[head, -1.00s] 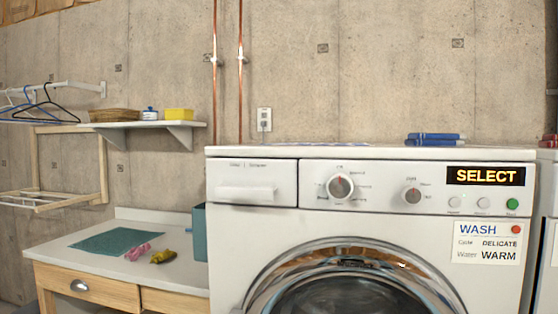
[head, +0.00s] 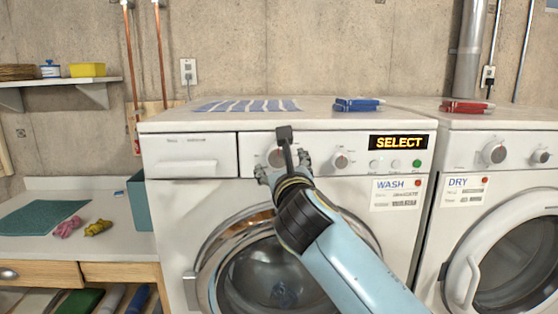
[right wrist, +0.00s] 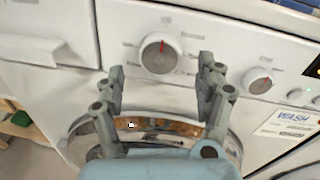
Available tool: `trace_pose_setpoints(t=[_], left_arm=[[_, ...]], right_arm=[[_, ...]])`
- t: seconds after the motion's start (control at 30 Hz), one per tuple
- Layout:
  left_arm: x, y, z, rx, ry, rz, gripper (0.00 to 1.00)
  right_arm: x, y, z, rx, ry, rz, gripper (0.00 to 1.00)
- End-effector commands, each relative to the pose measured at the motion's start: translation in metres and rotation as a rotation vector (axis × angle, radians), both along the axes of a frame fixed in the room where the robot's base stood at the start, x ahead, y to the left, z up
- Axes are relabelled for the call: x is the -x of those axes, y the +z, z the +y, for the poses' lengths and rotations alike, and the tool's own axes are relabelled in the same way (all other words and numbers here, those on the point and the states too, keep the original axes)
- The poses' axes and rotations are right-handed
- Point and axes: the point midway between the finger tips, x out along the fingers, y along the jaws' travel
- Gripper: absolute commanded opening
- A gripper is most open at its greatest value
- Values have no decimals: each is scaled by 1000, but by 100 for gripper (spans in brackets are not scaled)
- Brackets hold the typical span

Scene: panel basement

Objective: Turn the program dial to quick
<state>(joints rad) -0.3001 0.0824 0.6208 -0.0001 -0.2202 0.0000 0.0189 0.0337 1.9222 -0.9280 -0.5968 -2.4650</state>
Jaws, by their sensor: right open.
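The white washer (head: 190,225) has a large round dial (right wrist: 160,53) with a red pointer that points nearly straight up in the right wrist view. I take it for the program dial; its printed labels are too small to read. In the head view, my right gripper (head: 284,165) partly covers this dial (head: 276,158). My right gripper (right wrist: 162,72) is open and empty, its fingers below and to either side of the dial, with no clear contact. A smaller dial (right wrist: 258,81) sits to the right. The display (head: 398,143) reads SELECT. My left gripper is out of view.
A WASH card (head: 398,193) is under the washer's buttons. A dryer (head: 500,210) stands to the right. A striped cloth (head: 247,105) and blue items (head: 358,104) lie on the washer. A table (head: 120,195) with cloths is at the left.

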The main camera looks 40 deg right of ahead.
Motion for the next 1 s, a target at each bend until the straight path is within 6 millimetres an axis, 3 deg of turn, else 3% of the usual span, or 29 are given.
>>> trace_pose_setpoints(t=[0.2,0.5,0.93,1.0], left_arm=[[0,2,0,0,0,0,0],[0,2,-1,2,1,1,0],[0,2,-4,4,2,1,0],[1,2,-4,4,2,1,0]], right_arm=[[-20,0,-10,1,1,0,72],[-23,0,-11,0,1,0,72],[-22,0,-11,0,1,0,17],[-22,0,-11,-1,1,0,15]])
